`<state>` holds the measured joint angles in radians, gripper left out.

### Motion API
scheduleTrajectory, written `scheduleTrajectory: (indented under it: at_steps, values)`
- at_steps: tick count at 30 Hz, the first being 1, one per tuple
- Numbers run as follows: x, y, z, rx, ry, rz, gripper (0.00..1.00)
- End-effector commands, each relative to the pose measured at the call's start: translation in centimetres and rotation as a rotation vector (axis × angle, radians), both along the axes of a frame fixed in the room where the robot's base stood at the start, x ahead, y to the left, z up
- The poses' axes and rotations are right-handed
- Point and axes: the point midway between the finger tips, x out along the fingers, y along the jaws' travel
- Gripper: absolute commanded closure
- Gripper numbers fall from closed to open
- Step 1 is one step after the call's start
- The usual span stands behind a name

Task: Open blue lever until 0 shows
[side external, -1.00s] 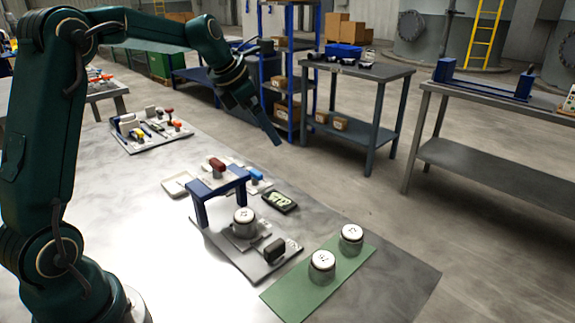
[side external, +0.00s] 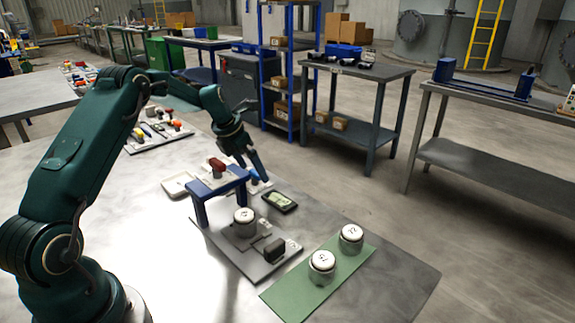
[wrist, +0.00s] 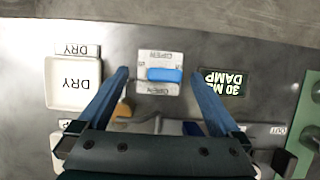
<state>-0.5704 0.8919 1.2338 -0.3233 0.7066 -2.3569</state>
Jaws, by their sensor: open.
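In the side view the lever (side external: 254,177) is partly hidden behind my gripper (side external: 266,178). My gripper also shows in the wrist view (wrist: 160,73), open, with one finger on each side of the plate and the lever between them in the picture. I cannot tell whether a finger touches it. I see no clear 0.
A DRY tray (wrist: 73,83) is at left in the wrist view. A green mat (side external: 291,297) holds two cylinders. Bare table lies at left.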

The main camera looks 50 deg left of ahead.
Motion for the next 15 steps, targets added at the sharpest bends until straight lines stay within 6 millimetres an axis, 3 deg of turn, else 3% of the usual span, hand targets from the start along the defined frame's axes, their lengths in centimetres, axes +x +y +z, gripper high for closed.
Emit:
scheduleTrajectory:
  at_steps: [6, 8, 13, 15]
  values:
    - [0.03, -0.02, -0.03, 0.0, -0.001, -0.001, 0.0]
    - [0.03, -0.02, -0.03, 0.0, 0.0, -0.001, 0.19]
    - [0.02, -0.02, -0.02, 0.0, 0.0, 0.0, 0.84]
    - [0.02, -0.03, -0.01, 0.0, 0.0, 0.0, 0.86]
